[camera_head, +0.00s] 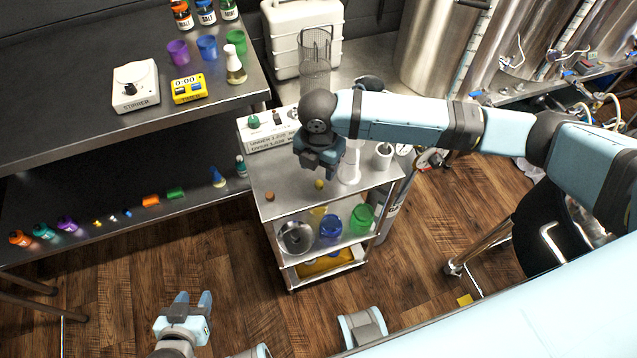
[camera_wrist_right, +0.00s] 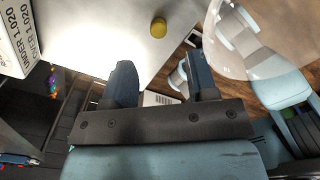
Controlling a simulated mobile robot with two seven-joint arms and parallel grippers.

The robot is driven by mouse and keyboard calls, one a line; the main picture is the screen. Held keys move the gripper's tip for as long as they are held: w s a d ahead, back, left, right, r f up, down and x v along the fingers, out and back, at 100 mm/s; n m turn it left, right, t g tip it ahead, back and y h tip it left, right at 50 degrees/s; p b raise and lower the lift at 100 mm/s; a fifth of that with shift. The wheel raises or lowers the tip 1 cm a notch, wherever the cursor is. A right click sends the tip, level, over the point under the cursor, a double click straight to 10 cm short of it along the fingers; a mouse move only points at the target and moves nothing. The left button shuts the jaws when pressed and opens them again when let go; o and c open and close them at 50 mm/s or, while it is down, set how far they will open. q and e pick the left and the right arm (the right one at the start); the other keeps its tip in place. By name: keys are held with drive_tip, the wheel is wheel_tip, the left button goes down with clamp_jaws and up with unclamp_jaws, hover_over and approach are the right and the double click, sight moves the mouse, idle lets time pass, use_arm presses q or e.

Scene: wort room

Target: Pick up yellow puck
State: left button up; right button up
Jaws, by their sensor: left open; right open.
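The yellow puck (camera_head: 319,184) is a small round piece on the metal top of the cart (camera_head: 285,187), near its front edge. It also shows in the right wrist view (camera_wrist_right: 158,27), beyond my right fingertips and apart from them. My right gripper (camera_head: 318,172) hangs over the cart top close to the puck, pointing down. Its two fingers (camera_wrist_right: 162,80) are spread with nothing between them. My left gripper (camera_head: 192,300) is low over the wooden floor at the bottom left, open and empty, away from the cart.
An orange puck (camera_head: 270,196) lies left of the yellow one. A clear flask (camera_head: 350,165) stands close right of my right gripper, with a white cup (camera_head: 383,155) beyond. A labelled white box (camera_head: 262,133) stands behind.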

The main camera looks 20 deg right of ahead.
sight(319, 183)
drive_tip(key=shift+w+f, duration=0.1)
drive_tip(key=shift+f, duration=3.5)
clamp_jaws()
